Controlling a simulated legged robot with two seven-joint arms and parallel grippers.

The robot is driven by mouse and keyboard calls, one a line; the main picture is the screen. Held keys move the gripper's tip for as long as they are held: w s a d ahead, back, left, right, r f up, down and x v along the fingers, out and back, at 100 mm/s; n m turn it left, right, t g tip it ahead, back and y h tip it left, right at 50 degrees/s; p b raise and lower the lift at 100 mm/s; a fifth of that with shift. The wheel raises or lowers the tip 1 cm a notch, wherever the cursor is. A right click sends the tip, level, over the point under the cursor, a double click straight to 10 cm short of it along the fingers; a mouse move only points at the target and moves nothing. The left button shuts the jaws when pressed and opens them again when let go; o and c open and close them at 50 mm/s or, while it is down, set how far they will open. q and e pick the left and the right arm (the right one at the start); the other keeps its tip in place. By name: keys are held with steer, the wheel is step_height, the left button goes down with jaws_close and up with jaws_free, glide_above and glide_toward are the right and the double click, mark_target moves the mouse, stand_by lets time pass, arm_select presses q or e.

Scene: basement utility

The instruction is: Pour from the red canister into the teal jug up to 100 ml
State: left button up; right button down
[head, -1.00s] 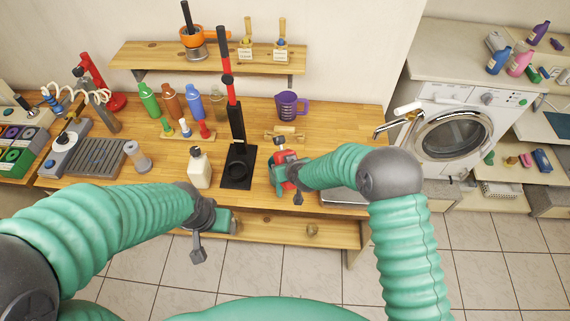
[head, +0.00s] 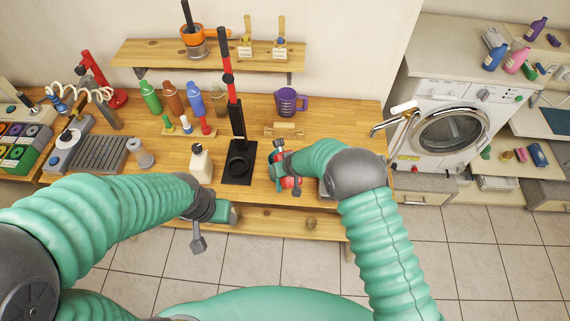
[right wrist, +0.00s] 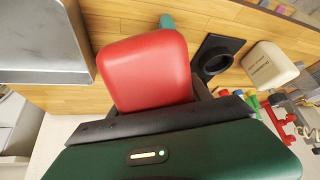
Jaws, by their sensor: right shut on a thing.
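The red canister (head: 288,183) is at the front edge of the wooden bench, mostly covered by my right gripper (head: 284,168) in the head view. In the right wrist view the red canister (right wrist: 150,70) fills the middle, held between the fingers of my right gripper (right wrist: 155,110). A small teal piece (right wrist: 167,20) shows just beyond the canister; I cannot tell whether it is the jug or part of the canister. No teal jug is clearly seen. My left gripper (head: 222,213) hangs in front of the bench edge, apart from the canister; its jaw opening is unclear.
A black stand with a red-topped post (head: 238,165) rises left of the canister. A cream bottle (head: 201,163) is left of it. A purple jug (head: 288,102) stands at the back. Several coloured bottles and a grey metal tray (right wrist: 40,40) are also around.

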steer(key=shift+w+r, duration=0.1)
steer(key=shift+g, duration=0.3)
steer(key=shift+d+n+g+h, duration=0.15)
steer(key=shift+n+g+h, duration=0.15)
steer(key=shift+g, duration=0.1)
steer(key=shift+d+f, duration=0.1)
steer(key=shift+f, duration=0.2)
steer(key=shift+d+g, duration=0.1)
steer(key=shift+g, duration=0.4)
steer(key=shift+r, duration=0.1)
steer(key=shift+s+a+f+h+b, duration=0.2)
steer(key=shift+f+h+b, duration=0.1)
steer(key=shift+b, duration=0.1)
steer(key=shift+a, duration=0.1)
